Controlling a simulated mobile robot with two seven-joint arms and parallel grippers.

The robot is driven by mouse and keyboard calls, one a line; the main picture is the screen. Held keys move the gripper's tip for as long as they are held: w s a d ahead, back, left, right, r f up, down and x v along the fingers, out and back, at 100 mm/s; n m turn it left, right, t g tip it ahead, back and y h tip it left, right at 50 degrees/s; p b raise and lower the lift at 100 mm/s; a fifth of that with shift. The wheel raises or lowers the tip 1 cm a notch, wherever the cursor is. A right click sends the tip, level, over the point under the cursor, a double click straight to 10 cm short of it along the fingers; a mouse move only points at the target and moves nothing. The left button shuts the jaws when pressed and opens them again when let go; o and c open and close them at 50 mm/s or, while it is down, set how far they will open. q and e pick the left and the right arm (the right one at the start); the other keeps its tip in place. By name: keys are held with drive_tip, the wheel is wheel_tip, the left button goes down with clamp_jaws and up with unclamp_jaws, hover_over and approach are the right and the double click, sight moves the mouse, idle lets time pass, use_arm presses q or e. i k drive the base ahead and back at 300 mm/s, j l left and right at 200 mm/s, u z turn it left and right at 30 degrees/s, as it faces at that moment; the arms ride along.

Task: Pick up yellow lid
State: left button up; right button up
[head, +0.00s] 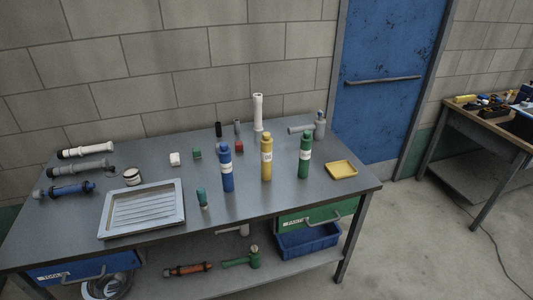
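A small yellow, rounded-square, shallow piece (341,170) lies flat on the right part of the grey metal table (290,199), near its right edge. It looks like the yellow lid. Nothing rests on it and nothing covers it. A yellow bottle (266,160) with a white label and a yellow top stands upright left of it. Neither of my grippers is in view.
A green bottle (305,155) stands just left of the yellow piece, a blue bottle (227,170) further left. A grey tray (176,225) lies front left. A white tube (258,114) stands at the back. A blue bin (308,241) is on the shelf below.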

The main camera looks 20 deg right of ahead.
sight(265, 139)
drive_tip(key=i+l, duration=0.55)
drive_tip(key=l, duration=0.15)
drive_tip(key=i+l, duration=0.55)
drive_tip(key=l, duration=0.15)
